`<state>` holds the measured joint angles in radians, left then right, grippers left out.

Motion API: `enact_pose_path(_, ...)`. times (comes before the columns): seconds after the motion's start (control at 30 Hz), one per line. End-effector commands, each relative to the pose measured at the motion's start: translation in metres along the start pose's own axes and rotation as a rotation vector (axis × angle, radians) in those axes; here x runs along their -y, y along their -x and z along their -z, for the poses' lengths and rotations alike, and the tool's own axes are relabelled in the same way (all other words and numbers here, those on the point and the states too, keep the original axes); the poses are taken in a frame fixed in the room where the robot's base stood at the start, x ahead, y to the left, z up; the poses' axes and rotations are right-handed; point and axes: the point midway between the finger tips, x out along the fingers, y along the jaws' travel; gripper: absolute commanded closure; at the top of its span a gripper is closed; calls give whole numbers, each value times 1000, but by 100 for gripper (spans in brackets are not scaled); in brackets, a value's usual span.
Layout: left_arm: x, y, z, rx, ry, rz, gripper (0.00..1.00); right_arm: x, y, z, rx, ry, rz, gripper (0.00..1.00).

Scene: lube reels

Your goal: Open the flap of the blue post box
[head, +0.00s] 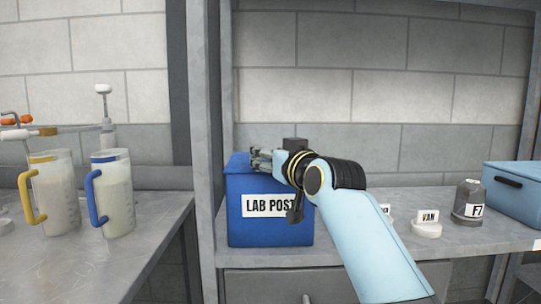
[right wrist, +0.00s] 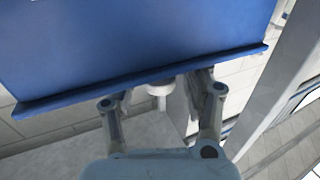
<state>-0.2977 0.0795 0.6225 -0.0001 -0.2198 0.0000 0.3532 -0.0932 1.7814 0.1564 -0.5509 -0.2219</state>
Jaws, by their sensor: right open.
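The blue post box (head: 245,220), with a white "LAB POST" label (head: 263,206), stands upright on the grey shelf. In the right wrist view the box's blue panel (right wrist: 130,40) fills the upper part and ends in a protruding lip (right wrist: 140,83). My right gripper (right wrist: 160,92) is open, its fingers apart by the lip; I cannot tell whether they touch it. The flap's position is not clear. My left gripper is not in view.
Two jugs, one with a yellow handle (head: 52,196) and one with a blue handle (head: 115,195), stand on the left bench. A grey post (head: 206,150) rises left of the box. A "VAN" pot (head: 427,228), a grey weight (head: 468,203) and a blue case (head: 515,190) stand right.

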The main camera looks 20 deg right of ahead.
Motion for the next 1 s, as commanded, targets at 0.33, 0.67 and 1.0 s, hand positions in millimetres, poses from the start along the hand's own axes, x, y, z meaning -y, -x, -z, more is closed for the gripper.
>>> enact_pose_path(0.33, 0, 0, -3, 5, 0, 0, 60, 0, 0, 0, 1, 0, 0, 75)
enact_pose_path(0.67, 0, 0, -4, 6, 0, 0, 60, 0, 0, -1, 1, 0, 0, 100)
enact_pose_path(1.0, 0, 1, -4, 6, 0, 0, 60, 0, 1, -1, 5, -1, 0, 100)
